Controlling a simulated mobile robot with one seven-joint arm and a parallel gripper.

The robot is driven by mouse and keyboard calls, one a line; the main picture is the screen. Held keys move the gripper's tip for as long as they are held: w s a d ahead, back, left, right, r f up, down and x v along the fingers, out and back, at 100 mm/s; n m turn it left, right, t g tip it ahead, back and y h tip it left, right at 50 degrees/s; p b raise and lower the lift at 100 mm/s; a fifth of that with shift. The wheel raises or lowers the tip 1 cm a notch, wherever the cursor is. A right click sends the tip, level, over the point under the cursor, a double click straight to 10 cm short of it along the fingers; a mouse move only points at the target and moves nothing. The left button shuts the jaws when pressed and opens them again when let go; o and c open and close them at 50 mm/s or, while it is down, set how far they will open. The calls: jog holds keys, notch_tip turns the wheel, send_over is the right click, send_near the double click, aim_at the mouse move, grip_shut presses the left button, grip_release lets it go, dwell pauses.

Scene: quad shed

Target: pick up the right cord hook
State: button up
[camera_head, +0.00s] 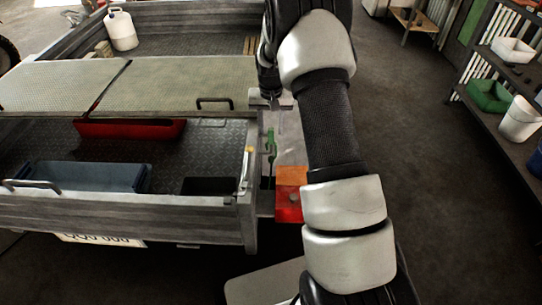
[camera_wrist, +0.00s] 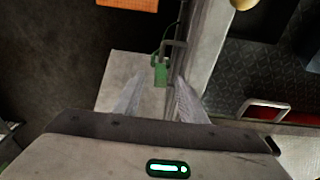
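A small green cord hook (camera_head: 270,144) hangs at the right side of the grey trailer bed in the head view. It also shows in the wrist view (camera_wrist: 160,72), next to a dark metal loop on the trailer's edge. My gripper (camera_wrist: 159,88) is open, with its two pale fingers apart and nothing between them that I can see held. The green hook appears in the gap just beyond the fingertips; I cannot tell the exact distance. In the head view my gripper (camera_head: 277,112) is small and partly hidden, just above the hook.
An orange-red box (camera_head: 289,196) stands just below the hook. The trailer wall (camera_head: 130,212) runs left of it, with a blue crate (camera_head: 85,177) and red tray (camera_head: 130,129) inside. Shelves (camera_head: 500,110) stand at the right; the floor between is clear.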

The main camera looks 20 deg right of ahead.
notch_tip(320, 180, down, 2)
jog(key=shift+w, duration=0.15)
jog(key=shift+r, duration=0.1)
grip_shut()
jog(key=shift+r, duration=0.1)
